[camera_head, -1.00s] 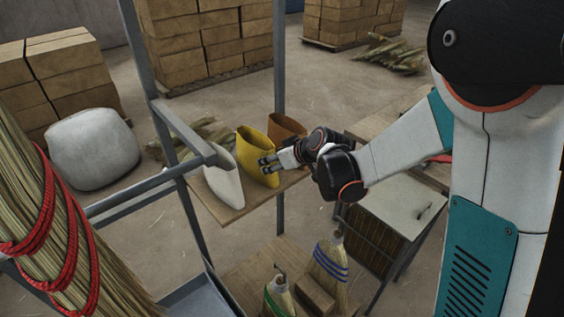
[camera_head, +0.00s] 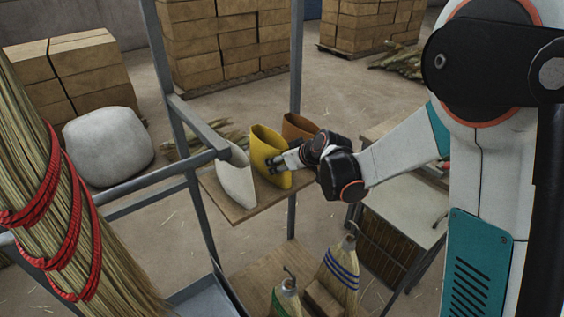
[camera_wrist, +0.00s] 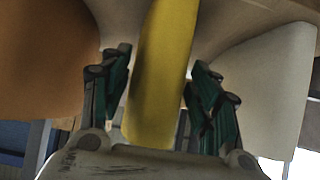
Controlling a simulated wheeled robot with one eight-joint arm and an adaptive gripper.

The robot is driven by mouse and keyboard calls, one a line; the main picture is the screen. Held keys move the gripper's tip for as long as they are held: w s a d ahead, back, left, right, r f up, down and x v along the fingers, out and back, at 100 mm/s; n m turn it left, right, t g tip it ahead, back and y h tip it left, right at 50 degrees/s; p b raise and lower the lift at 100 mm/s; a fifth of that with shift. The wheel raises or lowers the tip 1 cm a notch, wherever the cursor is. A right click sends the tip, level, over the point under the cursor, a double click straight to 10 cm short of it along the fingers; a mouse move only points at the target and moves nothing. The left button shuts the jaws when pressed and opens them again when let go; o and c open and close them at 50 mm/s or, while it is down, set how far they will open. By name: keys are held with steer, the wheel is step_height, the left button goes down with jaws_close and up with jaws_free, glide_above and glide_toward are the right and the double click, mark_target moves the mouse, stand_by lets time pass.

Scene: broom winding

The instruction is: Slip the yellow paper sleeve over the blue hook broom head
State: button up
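The yellow paper sleeve (camera_head: 260,152) stands upright, mouth up, on a small wooden shelf, between a white sleeve (camera_head: 236,182) and an orange-brown sleeve (camera_head: 296,127). My gripper (camera_head: 272,166) is at its near side. In the wrist view the yellow sleeve (camera_wrist: 163,70) stands between my two fingers (camera_wrist: 160,75). The fingers are apart, with a narrow gap at the left; contact at the right is unclear. The broom head with blue bands (camera_head: 341,272) and a metal hook on top stands on a lower wooden board, below and right of the shelf.
A green-banded broom head (camera_head: 284,301) with a hook stands left of the blue one. A grey metal frame (camera_head: 165,70) surrounds the shelf (camera_head: 243,212). A large red-wound broom (camera_head: 60,210) fills the left foreground. A pale table (camera_head: 408,210) stands right.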

steer(key=shift+r, duration=0.15)
step_height(320, 180, up, 3)
steer(key=shift+f+p, duration=0.15)
steer(key=shift+p, duration=0.65)
steer(key=shift+d, duration=0.15)
